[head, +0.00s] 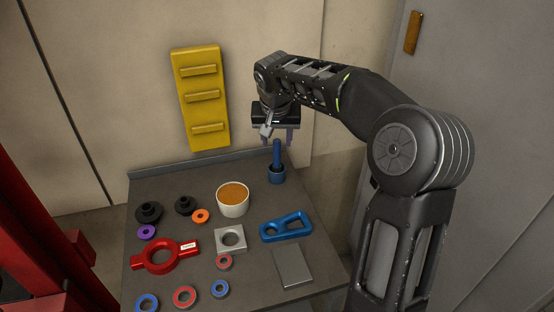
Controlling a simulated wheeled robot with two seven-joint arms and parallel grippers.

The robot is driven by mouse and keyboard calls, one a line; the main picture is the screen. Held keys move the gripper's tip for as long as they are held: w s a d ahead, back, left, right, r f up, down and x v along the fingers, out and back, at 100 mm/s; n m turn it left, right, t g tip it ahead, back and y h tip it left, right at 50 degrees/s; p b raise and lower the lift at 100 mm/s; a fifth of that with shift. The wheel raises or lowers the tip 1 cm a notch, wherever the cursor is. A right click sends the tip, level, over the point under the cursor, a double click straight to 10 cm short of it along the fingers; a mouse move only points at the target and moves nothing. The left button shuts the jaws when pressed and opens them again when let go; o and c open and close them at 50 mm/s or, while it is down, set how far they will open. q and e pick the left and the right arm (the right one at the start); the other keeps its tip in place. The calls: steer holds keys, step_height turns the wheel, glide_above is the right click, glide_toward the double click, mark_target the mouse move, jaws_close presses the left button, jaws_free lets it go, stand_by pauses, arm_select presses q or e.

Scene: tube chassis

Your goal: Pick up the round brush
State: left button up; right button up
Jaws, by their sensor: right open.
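The round brush (277,152) appears to be the upright blue handle standing in a small blue cup (277,175) at the back right of the grey table. Its lower end is hidden inside the cup. My right gripper (277,138) is open and points down at the top of the handle, with its fingers apart on either side of it. I cannot tell whether the fingers touch the handle. My left gripper is not in view.
The grey table (190,198) holds a white bowl (233,207) with orange-brown contents, a red ring-shaped part (160,257), a blue bracket (286,227), a square metal block (230,239), a grey plate (293,266) and several small rings. A yellow rack (201,98) is on the wall behind.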

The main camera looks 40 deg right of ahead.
mark_target(277, 152)
steer(key=shift+x, duration=0.8)
steer(key=shift+p+x, duration=0.6)
steer(key=shift+x, duration=2)
steer(key=shift+s, duration=0.2)
jaws_close()
